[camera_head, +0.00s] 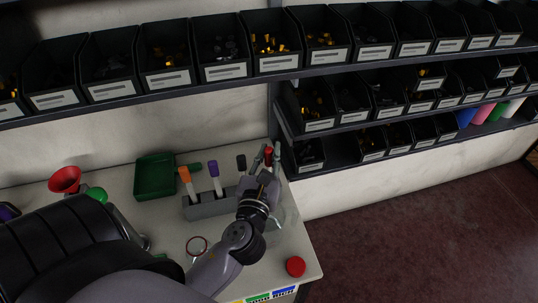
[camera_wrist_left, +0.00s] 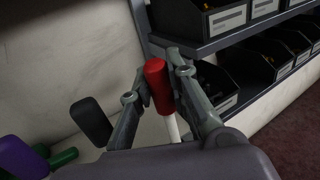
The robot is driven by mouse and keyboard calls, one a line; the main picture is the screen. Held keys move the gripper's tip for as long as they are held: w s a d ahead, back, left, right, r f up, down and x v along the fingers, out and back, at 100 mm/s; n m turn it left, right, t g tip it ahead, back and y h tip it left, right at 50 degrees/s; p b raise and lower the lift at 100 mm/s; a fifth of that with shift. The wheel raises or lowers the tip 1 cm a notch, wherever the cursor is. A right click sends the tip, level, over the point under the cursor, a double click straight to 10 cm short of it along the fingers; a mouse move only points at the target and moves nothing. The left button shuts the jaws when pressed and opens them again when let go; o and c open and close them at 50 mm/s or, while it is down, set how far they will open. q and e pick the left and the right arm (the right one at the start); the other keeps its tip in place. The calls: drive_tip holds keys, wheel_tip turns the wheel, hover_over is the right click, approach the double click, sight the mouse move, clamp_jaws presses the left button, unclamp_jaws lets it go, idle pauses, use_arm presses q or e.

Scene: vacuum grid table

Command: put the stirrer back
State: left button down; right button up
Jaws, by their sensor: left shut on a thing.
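My left gripper (camera_head: 265,160) is shut on the red-handled stirrer (camera_head: 268,152), at the right end of the grey rack (camera_head: 207,207) on the table. In the left wrist view the red handle (camera_wrist_left: 157,85) is between the two fingers, with a white shaft (camera_wrist_left: 172,128) below it. Stirrers with orange (camera_head: 184,174), purple (camera_head: 213,168) and black (camera_head: 241,162) handles stand upright in the rack. My arm covers the rack's right end, so I cannot tell whether the red stirrer's lower end is in a slot. My right gripper is not in view.
A green tray (camera_head: 155,178) and a red funnel (camera_head: 66,179) are at the left. A round red object (camera_head: 295,266) lies near the table's right edge, and a red-rimmed ring (camera_head: 197,246) lies in front of the rack. Shelves of black bins (camera_head: 225,48) hang behind.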

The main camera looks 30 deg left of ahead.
use_arm(q)
drive_tip(key=shift+f, duration=0.1)
drive_tip(key=c, duration=2)
unclamp_jaws()
drive_tip(key=o, duration=0.5)
drive_tip(key=shift+c, duration=0.2)
drive_tip(key=shift+s, duration=0.1)
drive_tip(key=b+v, duration=0.3)
drive_tip(key=v, duration=0.8)
drive_tip(key=shift+s+d+b, duration=0.2)
drive_tip(key=shift+s+b, duration=0.15)
